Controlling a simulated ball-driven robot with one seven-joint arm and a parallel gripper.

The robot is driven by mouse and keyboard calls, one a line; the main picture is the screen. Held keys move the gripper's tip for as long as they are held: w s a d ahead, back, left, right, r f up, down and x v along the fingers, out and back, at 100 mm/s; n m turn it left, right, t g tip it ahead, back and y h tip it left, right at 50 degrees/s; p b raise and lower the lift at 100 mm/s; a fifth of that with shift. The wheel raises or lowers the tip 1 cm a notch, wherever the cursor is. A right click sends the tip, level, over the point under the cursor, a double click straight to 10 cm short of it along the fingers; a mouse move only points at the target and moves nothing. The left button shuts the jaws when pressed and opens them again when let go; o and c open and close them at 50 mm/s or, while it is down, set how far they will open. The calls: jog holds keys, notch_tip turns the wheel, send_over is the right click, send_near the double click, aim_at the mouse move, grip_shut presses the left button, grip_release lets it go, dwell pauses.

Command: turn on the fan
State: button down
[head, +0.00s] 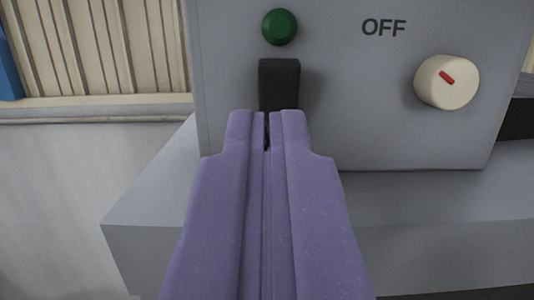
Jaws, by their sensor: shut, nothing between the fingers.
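A grey control box (360,125) stands on a grey ledge. On its front are a dark green round light or button (280,27), a black rectangular switch (279,80) below it, the word OFF, and a cream round knob (447,82) with a red mark at the right. My purple gripper (267,122) is shut and empty, with its tips in front of the lower part of the black switch and hiding it. I cannot tell whether the tips touch the switch. The fan itself is not in view.
The grey ledge (440,199) runs under the box. A cream slatted panel (95,45) stands at the back left, with a blue thing (8,68) at the left edge. The space left of the box is clear.

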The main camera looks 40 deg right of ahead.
aim_at(267, 65)
jog(key=p+x, duration=0.1)
jog(key=x, duration=0.6)
jog(key=shift+w+p, duration=0.1)
jog(key=shift+p, duration=0.25)
